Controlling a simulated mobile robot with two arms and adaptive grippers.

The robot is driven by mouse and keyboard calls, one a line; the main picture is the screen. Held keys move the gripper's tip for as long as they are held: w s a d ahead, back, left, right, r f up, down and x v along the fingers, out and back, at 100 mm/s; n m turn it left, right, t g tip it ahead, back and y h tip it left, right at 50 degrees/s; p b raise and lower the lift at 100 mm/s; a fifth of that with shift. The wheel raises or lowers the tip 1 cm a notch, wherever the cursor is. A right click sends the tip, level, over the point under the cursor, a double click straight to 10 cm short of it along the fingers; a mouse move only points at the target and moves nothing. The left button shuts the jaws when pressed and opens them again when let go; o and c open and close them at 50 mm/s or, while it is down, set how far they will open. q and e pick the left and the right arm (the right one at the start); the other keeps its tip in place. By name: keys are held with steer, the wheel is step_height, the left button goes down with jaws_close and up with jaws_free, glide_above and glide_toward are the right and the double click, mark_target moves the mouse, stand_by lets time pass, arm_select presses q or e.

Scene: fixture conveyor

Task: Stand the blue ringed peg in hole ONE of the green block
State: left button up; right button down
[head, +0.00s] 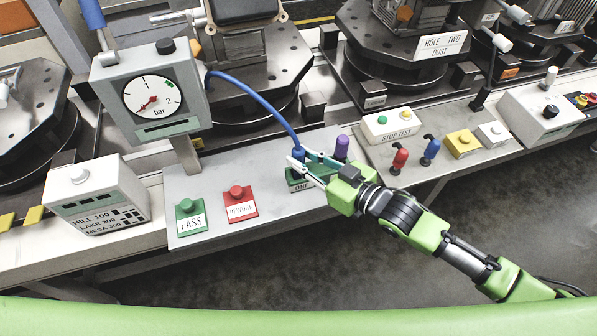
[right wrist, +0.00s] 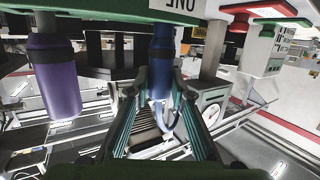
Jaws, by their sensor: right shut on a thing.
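The blue peg (head: 298,154) with a darker collar is at the green block (head: 301,184), whose front label reads ONE. In the right wrist view the peg (right wrist: 161,62) hangs inverted between the fingers, its collar end at the block (right wrist: 125,9). How deep it sits in the hole is hidden. My right gripper (head: 302,164) is shut on the blue peg. A purple peg (head: 342,147) stands upright on the right part of the block, apart from the blue one. My left gripper is not in view.
A blue hose (head: 262,92) runs from the gauge box (head: 150,97) to the blue peg. PASS (head: 190,222) and red (head: 240,209) button boxes stand left of the block. Red (head: 399,159) and blue (head: 431,151) handles stand right. The plate's front is mostly clear.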

steer(key=shift+f, duration=0.15)
steer(key=c, duration=1.7)
jaws_free()
steer(key=v, duration=1.2)
